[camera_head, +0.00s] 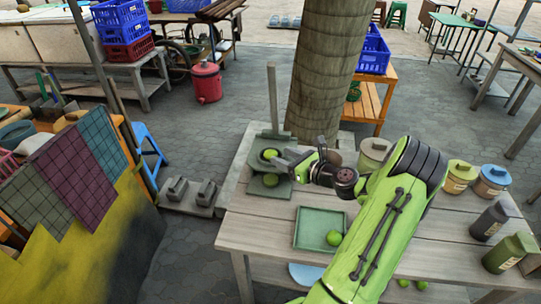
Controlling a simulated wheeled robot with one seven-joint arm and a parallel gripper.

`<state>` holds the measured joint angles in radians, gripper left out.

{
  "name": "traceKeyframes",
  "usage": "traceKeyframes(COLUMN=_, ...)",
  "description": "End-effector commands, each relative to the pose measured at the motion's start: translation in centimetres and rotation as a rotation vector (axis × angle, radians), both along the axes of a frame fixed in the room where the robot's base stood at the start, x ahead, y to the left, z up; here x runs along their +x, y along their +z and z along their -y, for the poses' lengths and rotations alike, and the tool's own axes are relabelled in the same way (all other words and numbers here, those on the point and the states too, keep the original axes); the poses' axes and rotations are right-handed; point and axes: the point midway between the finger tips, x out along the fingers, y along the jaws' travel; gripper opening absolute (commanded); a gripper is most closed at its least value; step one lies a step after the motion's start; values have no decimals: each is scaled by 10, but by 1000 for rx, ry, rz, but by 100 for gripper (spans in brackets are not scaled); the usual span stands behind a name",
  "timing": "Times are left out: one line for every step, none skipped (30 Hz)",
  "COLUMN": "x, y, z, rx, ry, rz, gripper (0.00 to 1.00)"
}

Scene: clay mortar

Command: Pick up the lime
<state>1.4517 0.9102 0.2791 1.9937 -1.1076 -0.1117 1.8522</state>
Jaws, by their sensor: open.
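My gripper (279,160) reaches left from the green arm to the far left part of the wooden table. It is open. One lime (269,154) is at its fingertips, over a grey-green stand with a tall upright post (272,95). I cannot tell whether the fingers touch this lime. A third lime (333,238) lies in the right part of a shallow green tray (308,214), nearer to me.
Lidded jars (459,176) and dark containers (489,222) stand on the right side of the wooden table (262,228). A thick tree trunk (325,75) rises behind it. More limes (403,283) show low at the front, partly hidden. An orange stall with cloths (75,165) stands at left.

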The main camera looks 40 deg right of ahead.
Motion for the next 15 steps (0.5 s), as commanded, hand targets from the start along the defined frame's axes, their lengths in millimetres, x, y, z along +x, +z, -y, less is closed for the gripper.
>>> traceKeyframes(x=11, y=-5, z=-2, rx=-3, ry=6, rz=2, gripper=52)
traceKeyframes(x=17, y=-7, z=-2, rx=-3, ry=5, rz=1, gripper=52)
traceKeyframes(x=24, y=-8, z=-2, rx=-3, ry=6, rz=1, gripper=52)
traceKeyframes(x=29, y=-8, z=-2, rx=-1, ry=5, rz=1, gripper=52)
traceKeyframes(x=32, y=-9, z=-2, rx=-1, ry=4, rz=0, gripper=52)
traceKeyframes(x=36, y=-9, z=-2, rx=-2, ry=4, rz=0, gripper=52)
traceKeyframes(x=38, y=-9, z=-2, rx=-1, ry=2, rz=1, gripper=52)
traceKeyframes(x=38, y=-9, z=-2, rx=-1, ry=1, rz=1, gripper=52)
traceKeyframes(x=39, y=-8, z=-2, rx=0, ry=1, rz=0, gripper=52)
traceKeyframes(x=38, y=-8, z=-2, rx=0, ry=1, rz=0, gripper=52)
traceKeyframes(x=38, y=-8, z=-2, rx=0, ry=1, rz=0, gripper=52)
traceKeyframes(x=38, y=-8, z=-2, rx=0, ry=1, rz=0, gripper=52)
traceKeyframes(x=38, y=-8, z=-2, rx=0, ry=1, rz=0, gripper=52)
traceKeyframes(x=38, y=-8, z=-2, rx=0, ry=1, rz=0, gripper=48)
traceKeyframes(x=38, y=-8, z=-2, rx=0, ry=1, rz=0, gripper=42)
